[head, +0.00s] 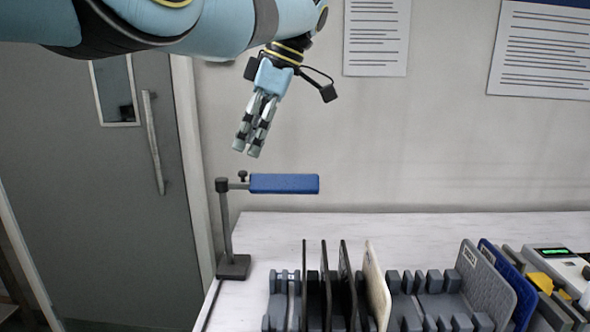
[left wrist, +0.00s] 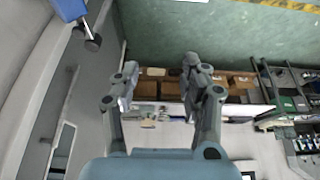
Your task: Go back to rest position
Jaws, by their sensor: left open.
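My left gripper (head: 249,140) hangs in the air in the head view, fingers pointing down and slightly left, above a blue bar on a dark stand. In the left wrist view its two fingers (left wrist: 160,85) are apart with nothing between them. My left arm comes in from the upper left. The blue bar (head: 284,183) is apart from the fingertips. It is partly visible at the upper left of the left wrist view (left wrist: 69,8). My right gripper is in neither view.
The dark stand (head: 235,266) is at the left edge of the white table (head: 290,226). A grey slotted rack (head: 405,300) holds several upright panels, including a cream one (head: 376,285) and a blue one (head: 512,280). A device with a green display (head: 553,258) is at right. A grey door (head: 110,210) is at left.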

